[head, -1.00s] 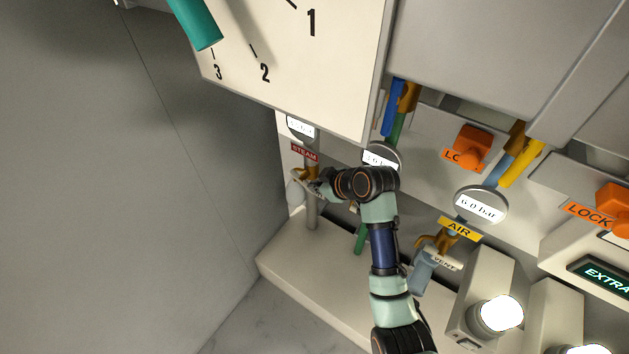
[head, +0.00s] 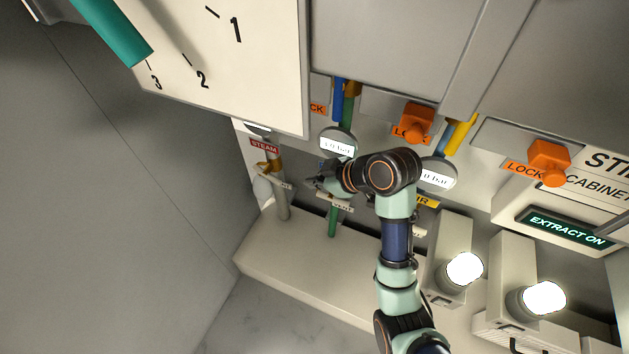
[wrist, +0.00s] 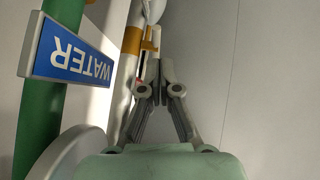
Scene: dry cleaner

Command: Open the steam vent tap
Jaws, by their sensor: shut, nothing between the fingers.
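The steam pipe (head: 282,205) stands at the left end of the panel under a red STEAM label (head: 264,147). Its brass vent tap (head: 268,167) carries a white tag (head: 275,180), with a pale rounded piece (head: 262,190) at its left. My gripper (head: 316,184) is to the right of this tap, apart from it, in front of the green pipe (head: 332,220). In the wrist view my gripper (wrist: 160,88) is shut and empty. A pale pipe with a brass fitting (wrist: 133,41) lies just beyond and left of the fingertips. I cannot tell the tap handle's position clearly.
A blue WATER label (wrist: 70,55) is on the green pipe, left in the wrist view. Round gauges (head: 337,142) and orange lockout knobs (head: 416,122) line the panel. A large white dial (head: 235,60) overhangs above. Lit lamps (head: 464,268) stand at right. The grey wall (head: 110,210) is left.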

